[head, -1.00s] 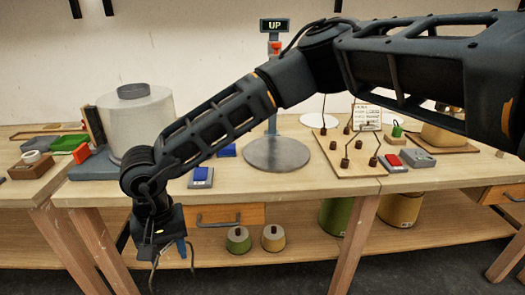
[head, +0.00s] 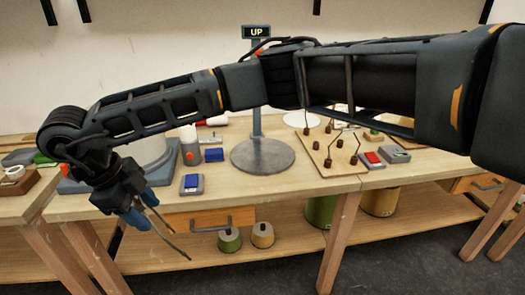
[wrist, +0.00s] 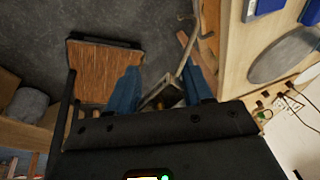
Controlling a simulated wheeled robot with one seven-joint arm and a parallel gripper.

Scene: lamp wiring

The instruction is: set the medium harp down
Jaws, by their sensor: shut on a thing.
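The medium harp, a thin bent metal wire frame (head: 172,243), hangs from my gripper (head: 140,207) in front of the bench's front edge, left of the drawer, in the head view. My gripper's blue fingers are shut on it, and the harp's legs slant down to the right in the air, touching no surface that I can see. In the wrist view, the harp (wrist: 181,65) passes between the blue fingers of my gripper (wrist: 163,88) and reaches up past them. The part between the fingers is partly hidden.
A wooden board (head: 315,160) with several dark pegs and wires lies on the bench at the right. A round grey base (head: 263,157) with a post and an "UP" sign stands mid-bench. A blue-topped block (head: 192,184) sits near the front edge. Bare bench top lies between them.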

